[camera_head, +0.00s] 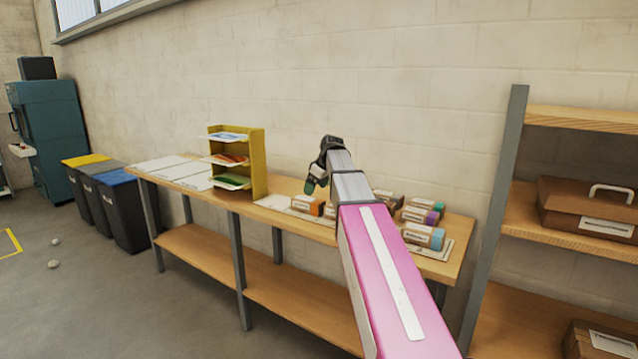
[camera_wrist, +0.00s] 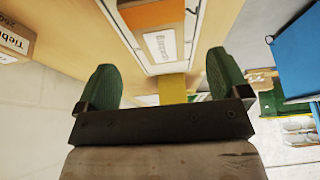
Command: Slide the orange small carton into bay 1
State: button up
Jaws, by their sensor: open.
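The orange small carton (camera_head: 308,205) stands on the wooden table just below my gripper. In the wrist view an orange box (camera_wrist: 155,14) with a white label (camera_wrist: 158,45) lies ahead of my fingers at the top edge, partly cut off. My gripper (camera_head: 316,186) hangs above and beside the carton, apart from it. In the wrist view its green fingers (camera_wrist: 162,70) are spread, with nothing between them. White mats (camera_head: 158,163) lie on the left part of the table. No bay number is readable, so I cannot tell which place is bay 1.
A yellow rack (camera_head: 258,165) with three loaded shelves stands left of the carton. Several other packages, including a teal-ended one (camera_head: 424,236), lie right of my arm. A shelf unit (camera_head: 497,200) stands at the right. Bins (camera_head: 125,205) stand on the floor left of the table (camera_head: 225,200).

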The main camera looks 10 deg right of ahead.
aim_at(311, 200)
jog(key=x, duration=0.8)
jog(key=shift+f, duration=0.4)
jog(key=c, duration=1.1)
jog(key=shift+o, duration=0.2)
jog(key=shift+w+a, duration=2.6)
jog(key=shift+w, duration=0.2)
jog(key=shift+w+a, duration=2.65)
jog(key=shift+w, duration=0.15)
jog(key=o, duration=1.2)
jog(key=shift+r, duration=0.1)
jog(key=shift+r, duration=2.9)
